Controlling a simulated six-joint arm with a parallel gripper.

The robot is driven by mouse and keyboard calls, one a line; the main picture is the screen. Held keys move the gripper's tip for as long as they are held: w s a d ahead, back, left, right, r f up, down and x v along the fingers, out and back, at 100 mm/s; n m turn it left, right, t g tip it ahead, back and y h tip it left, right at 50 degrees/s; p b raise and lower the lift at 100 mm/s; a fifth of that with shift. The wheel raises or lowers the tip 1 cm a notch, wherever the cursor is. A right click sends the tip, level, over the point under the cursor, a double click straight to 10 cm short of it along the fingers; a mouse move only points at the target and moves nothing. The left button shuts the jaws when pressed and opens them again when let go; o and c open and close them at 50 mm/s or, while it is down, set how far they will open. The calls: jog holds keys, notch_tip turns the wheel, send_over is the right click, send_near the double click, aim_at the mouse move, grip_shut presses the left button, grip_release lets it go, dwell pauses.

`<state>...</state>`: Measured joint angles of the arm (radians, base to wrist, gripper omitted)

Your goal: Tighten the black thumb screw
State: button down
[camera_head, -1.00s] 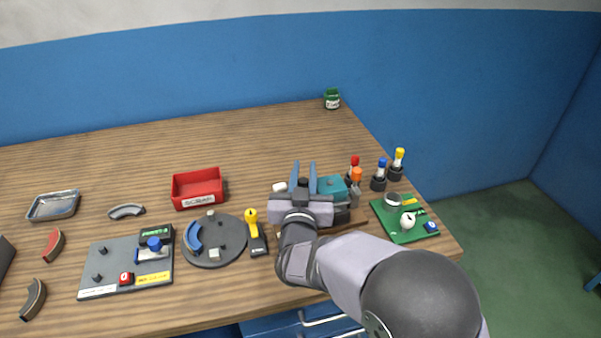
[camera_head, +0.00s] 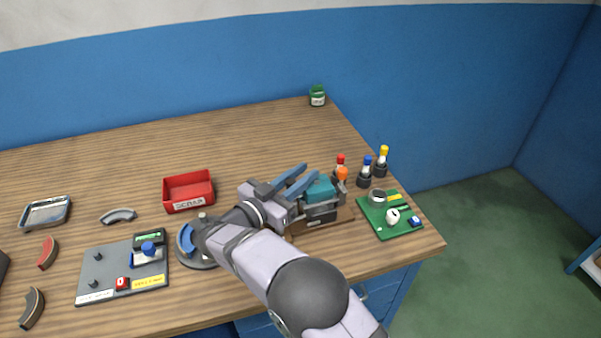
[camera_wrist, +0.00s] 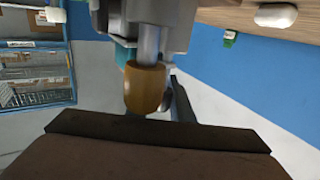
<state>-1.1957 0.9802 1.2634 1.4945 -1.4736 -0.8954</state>
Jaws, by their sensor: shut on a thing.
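My gripper (camera_head: 310,170), with two blue fingers, is at the teal-and-grey fixture (camera_head: 320,190) on a wooden base (camera_head: 335,221). The fingers point right and away, and are shut on the black thumb screw, which they and the gripper body hide. I cannot see the screw itself or how far in it is. In the wrist view an orange-brown cylinder (camera_wrist: 145,88) on a metal shaft (camera_wrist: 149,42) is close to the camera.
Red, blue and yellow-topped drivers (camera_head: 366,172) stand right of the fixture, by a green board (camera_head: 384,229). A red scrap bin (camera_head: 188,191), a round plate and a grey panel (camera_head: 98,272) lie left. The table's back middle is clear.

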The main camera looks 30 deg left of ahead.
aim_at(287, 186)
jog(key=shift+h, duration=0.3)
jog(key=c, duration=1.6)
grip_release()
jog(key=shift+b+v, duration=0.75)
jog(key=shift+v, duration=2.9)
jog(key=shift+r, duration=0.1)
